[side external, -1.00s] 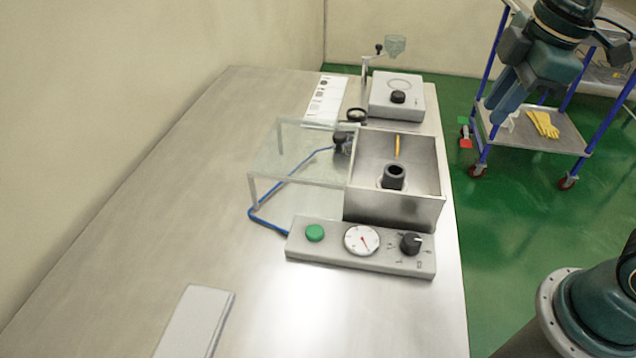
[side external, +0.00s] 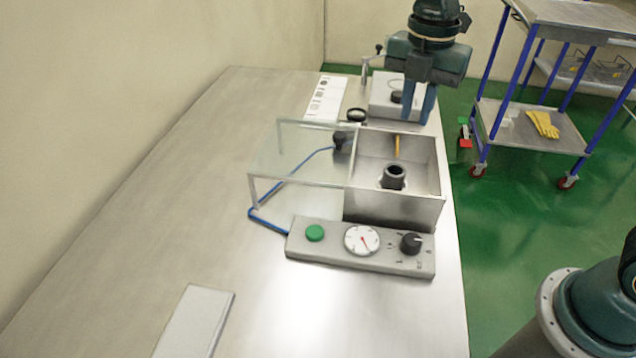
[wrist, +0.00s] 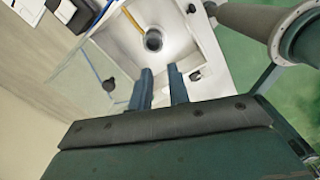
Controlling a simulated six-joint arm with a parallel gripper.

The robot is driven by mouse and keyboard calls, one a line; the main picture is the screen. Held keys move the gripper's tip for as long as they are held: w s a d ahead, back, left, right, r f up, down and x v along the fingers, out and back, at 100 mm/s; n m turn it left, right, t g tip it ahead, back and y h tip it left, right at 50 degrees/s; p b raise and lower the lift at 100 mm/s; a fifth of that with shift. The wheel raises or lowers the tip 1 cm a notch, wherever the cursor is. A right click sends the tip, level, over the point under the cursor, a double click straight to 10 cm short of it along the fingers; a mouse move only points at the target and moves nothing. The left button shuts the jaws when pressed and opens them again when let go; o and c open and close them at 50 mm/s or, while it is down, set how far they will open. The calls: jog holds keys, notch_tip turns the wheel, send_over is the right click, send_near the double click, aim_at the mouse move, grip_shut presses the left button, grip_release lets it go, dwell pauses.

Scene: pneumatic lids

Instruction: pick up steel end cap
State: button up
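I cannot single out a steel end cap with certainty. A dark grey hollow cylinder (side external: 394,178) stands upright inside the open steel box (side external: 388,208); it also shows in the wrist view (wrist: 153,40). A small black piece sits on the pale box (side external: 378,100) at the back of the bench, and shows in the wrist view (wrist: 195,76). My gripper (side external: 418,116) is open and empty, fingers pointing down in front of the pale box in the side view. In the wrist view its fingertips (wrist: 160,70) are clearly apart, with nothing between them.
A clear lid (side external: 300,150) stands open left of the steel box, with a blue hose below. A yellow rod (side external: 397,146) is in the box. A control panel (side external: 330,258) with green button, gauge and knob is in front. The bench's left side is largely clear.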

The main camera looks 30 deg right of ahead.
jog(key=shift+f, duration=0.15)
send_over(403, 173)
jog(key=shift+f, duration=4.15)
jog(key=shift+f, duration=0.1)
jog(key=shift+f, duration=2.5)
grip_shut()
